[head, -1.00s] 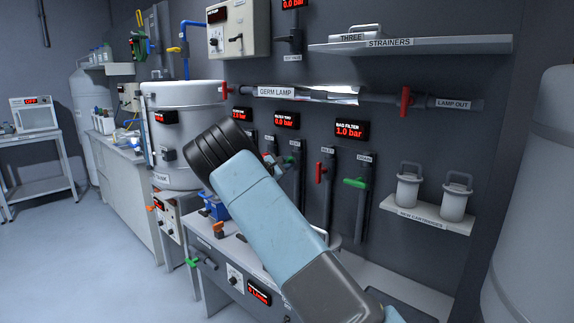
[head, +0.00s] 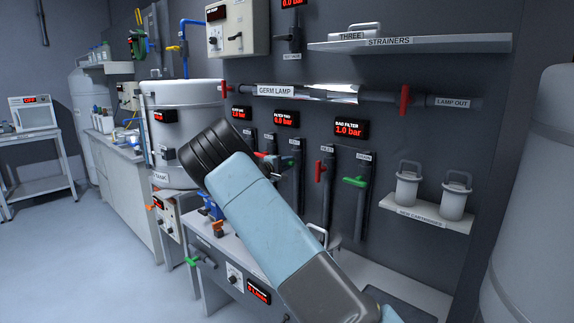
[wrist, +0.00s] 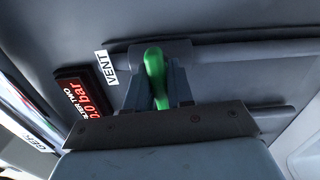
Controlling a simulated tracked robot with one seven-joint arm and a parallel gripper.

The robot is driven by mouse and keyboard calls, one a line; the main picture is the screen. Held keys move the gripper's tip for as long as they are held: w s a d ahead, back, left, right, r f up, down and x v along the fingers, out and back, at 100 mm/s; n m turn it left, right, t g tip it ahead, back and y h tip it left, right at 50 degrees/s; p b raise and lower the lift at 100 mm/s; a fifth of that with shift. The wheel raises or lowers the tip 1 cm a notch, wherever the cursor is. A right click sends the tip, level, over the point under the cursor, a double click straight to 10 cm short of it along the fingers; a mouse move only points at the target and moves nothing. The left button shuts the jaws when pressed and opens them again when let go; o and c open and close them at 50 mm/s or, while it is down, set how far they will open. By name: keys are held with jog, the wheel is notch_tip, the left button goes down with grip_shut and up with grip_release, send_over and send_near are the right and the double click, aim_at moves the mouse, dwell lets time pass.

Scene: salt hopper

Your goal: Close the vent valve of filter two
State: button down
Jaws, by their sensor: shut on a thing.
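The vent valve of filter two has a green handle (wrist: 154,72) in the wrist view, beside a white VENT label (wrist: 106,67) and the red-lit FILTER TWO display (wrist: 85,97). My gripper (wrist: 155,88) is shut on this handle, one grey finger on each side. The handle stands across the line of its dark pipe (wrist: 240,51); its far end is hidden behind my gripper. In the head view the FILTER TWO display (head: 286,118) hangs above the vent pipe (head: 297,180). There my arm hides most of the gripper and the green handle.
To the right, the bag filter pipes carry a red handle (head: 320,171) and a green handle (head: 355,181) close to my arm. A shelf with new cartridges (head: 423,220) is further right. The germ lamp pipe (head: 300,92) runs above. A bench (head: 225,245) stands below.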

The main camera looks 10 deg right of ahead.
jog(key=shift+s+f+m, duration=0.15)
jog(key=shift+f+m, duration=0.15)
jog(key=shift+f, duration=0.1)
jog(key=c, duration=1.2)
grip_release()
jog(key=shift+c, duration=0.2)
jog(key=shift+o, duration=0.8)
jog(key=shift+r, duration=0.2)
jog(key=v, duration=1.3)
jog(key=shift+a, duration=0.3)
jog(key=shift+s+f, duration=0.1)
jog(key=shift+s, duration=0.05)
